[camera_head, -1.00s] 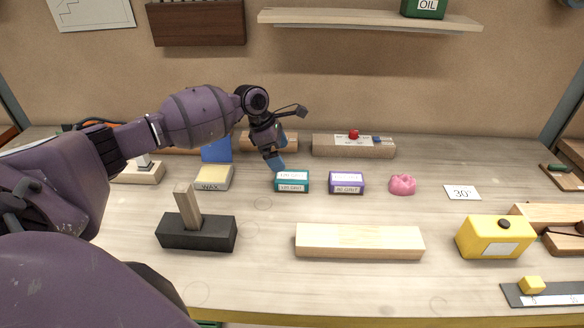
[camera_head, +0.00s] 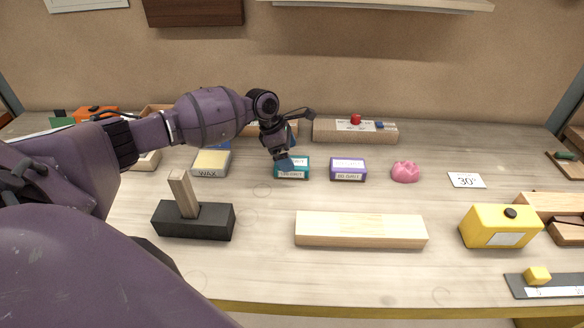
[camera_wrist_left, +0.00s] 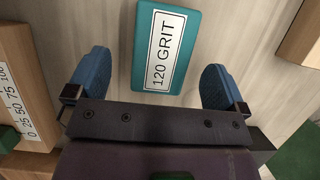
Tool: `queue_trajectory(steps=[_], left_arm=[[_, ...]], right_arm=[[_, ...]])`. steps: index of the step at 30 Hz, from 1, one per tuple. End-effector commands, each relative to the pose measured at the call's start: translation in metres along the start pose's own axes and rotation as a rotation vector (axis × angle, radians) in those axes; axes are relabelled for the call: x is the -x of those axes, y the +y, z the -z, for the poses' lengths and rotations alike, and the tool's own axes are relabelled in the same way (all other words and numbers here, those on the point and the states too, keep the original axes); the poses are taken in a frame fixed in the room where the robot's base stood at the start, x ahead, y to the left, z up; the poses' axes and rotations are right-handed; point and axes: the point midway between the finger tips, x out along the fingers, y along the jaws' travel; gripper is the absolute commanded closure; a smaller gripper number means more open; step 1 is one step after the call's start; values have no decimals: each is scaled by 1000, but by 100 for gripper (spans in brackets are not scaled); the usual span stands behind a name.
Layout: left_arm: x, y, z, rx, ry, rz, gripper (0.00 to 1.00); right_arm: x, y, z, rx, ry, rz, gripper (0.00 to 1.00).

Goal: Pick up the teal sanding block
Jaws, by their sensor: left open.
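The teal sanding block (camera_head: 292,173) lies on the workbench (camera_head: 262,262), left of the purple block. Its label reads "120 GRIT" in the left wrist view, where the block (camera_wrist_left: 178,80) lies ahead of and between the two blue fingertips. My left gripper (camera_head: 284,160) is open and empty, just above the teal block's left part, hiding some of its top edge. In the left wrist view the gripper (camera_wrist_left: 158,86) has one finger on each side of the block's near end, with gaps. I cannot tell whether the fingertips are at its height. My right gripper is not in view.
A purple block (camera_head: 348,170) stands close right of the teal block, with a pink lump (camera_head: 405,172) beyond it. The wax box (camera_head: 211,164) is to the left. A wooden box (camera_head: 355,133) stands behind. A pale wooden bar (camera_head: 360,229) lies in front.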

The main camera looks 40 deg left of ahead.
Motion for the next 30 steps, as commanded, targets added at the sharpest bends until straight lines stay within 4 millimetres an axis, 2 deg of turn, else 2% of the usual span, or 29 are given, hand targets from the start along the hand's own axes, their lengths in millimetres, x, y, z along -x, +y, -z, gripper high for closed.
queue_trajectory(steps=[6, 9, 30], left_arm=[[-33, -4, 4, 2, 0, 3, 1], [-39, -4, 4, 1, 1, 1, 1], [-40, -4, 4, 2, 0, 1, 1]], right_arm=[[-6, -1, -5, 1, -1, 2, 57], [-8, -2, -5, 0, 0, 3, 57], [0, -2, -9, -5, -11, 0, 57]])
